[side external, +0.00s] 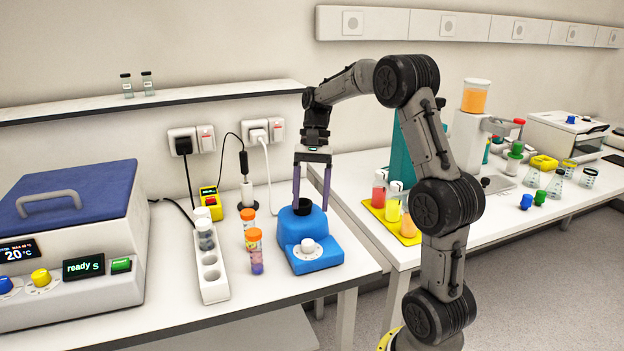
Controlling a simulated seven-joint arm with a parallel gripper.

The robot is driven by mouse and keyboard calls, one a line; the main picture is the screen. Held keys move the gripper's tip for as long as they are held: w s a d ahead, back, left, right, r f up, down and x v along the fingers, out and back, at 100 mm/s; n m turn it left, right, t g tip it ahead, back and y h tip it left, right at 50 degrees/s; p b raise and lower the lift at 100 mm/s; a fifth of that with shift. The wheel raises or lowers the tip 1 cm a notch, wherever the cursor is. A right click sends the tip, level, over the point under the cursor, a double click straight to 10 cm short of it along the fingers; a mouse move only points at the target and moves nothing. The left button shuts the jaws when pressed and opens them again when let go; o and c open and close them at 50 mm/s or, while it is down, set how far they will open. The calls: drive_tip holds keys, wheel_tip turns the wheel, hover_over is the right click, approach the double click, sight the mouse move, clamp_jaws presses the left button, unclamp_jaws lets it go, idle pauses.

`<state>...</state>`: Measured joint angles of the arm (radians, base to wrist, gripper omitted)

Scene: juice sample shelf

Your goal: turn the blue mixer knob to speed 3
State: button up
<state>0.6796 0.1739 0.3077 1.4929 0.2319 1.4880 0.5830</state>
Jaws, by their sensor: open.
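The blue mixer (318,257) stands on the left bench near its right end. It has a dark cup-shaped top (302,206) and a white knob (308,244) on its sloped front. The marks around the knob are too small to read. My gripper (312,189) points down above the rear of the mixer, with its two fingers apart, one on each side of the dark cup top. Nothing shows held between the fingers. I cannot tell whether a finger touches the cup. The gripper is behind and above the white knob, apart from it.
A white rack (212,279) with vials and orange-capped tubes (255,250) stand left of the mixer. A blue-lidded bath (70,240) fills the far left. A yellow tray (378,211) with bottles is on the right bench. A gap separates the benches.

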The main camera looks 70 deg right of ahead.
sight(308, 241)
drive_tip(key=v, duration=0.5)
drive_tip(key=shift+w, duration=0.1)
drive_tip(key=a+f+n, duration=0.1)
drive_tip(key=f, duration=0.3)
drive_tip(key=a+f+n+g, duration=0.1)
drive_tip(key=a+f+n, duration=0.1)
drive_tip(key=f, duration=0.2)
drive_tip(key=s+a+f+n, duration=0.1)
drive_tip(key=a+f, duration=0.1)
drive_tip(key=f, duration=0.3)
drive_tip(key=shift+s+a+n+g+h, duration=0.1)
drive_tip(key=shift+n+g+h, duration=0.2)
drive_tip(key=shift+g, duration=0.1)
drive_tip(key=shift+c, duration=0.3)
